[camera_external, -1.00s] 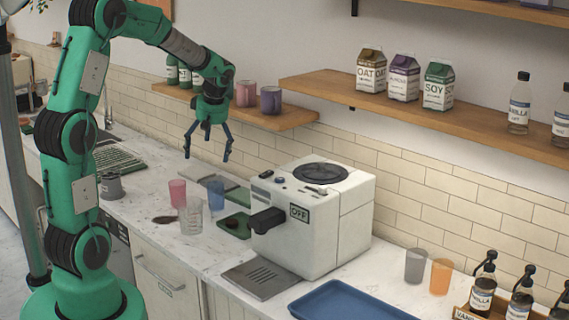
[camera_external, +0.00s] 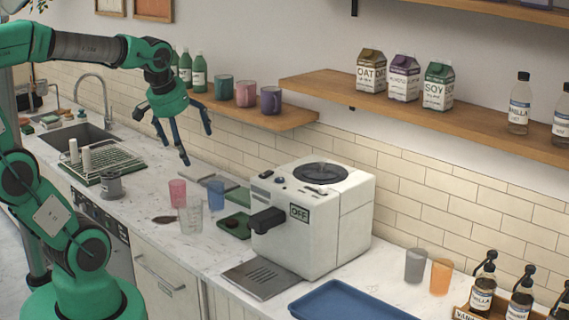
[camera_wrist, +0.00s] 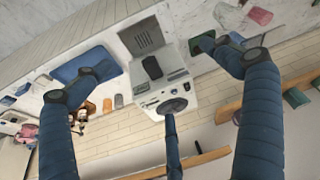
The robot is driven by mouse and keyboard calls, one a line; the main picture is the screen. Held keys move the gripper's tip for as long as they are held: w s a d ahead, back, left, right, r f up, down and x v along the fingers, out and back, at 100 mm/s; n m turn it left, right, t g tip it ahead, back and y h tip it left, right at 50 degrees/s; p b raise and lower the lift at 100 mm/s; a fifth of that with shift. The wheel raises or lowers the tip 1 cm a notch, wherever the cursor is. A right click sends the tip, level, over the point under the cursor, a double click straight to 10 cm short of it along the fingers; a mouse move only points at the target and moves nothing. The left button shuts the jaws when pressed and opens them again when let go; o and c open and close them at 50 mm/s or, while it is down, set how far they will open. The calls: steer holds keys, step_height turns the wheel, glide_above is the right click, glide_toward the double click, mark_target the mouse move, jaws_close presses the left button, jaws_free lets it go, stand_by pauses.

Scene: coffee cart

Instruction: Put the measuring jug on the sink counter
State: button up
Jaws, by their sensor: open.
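A clear, see-through vessel that looks like the measuring jug (camera_external: 191,216) stands upright on the white counter, beside a pink cup and a blue cup. In the wrist view a pale clear shape near the top edge looks like the same jug (camera_wrist: 230,16). The sink (camera_external: 80,137) with its tap is at the far left, with light counter (camera_external: 58,152) around it. My gripper (camera_external: 183,138) is open and empty, high above the counter and well above the jug, with its three fingers spread.
A drying rack (camera_external: 103,165) and a grey metal pitcher (camera_external: 110,186) stand between sink and jug. The white coffee machine (camera_external: 320,225) is to the right. A wall shelf (camera_external: 285,118) with mugs and bottles is close behind my gripper.

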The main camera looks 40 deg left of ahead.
steer(key=s+d+m+t+h, duration=0.1)
steer(key=s+d+m, duration=0.3)
steer(key=s, duration=0.3)
steer(key=shift+s+d+f, duration=0.25)
steer(key=shift+s+f, duration=0.05)
steer(key=shift+f, duration=0.1)
step_height(320, 180, down, 8)
steer(key=b, duration=0.8)
steer(key=shift+f+b, duration=0.25)
steer(key=shift+b, duration=0.15)
stand_by(0.4)
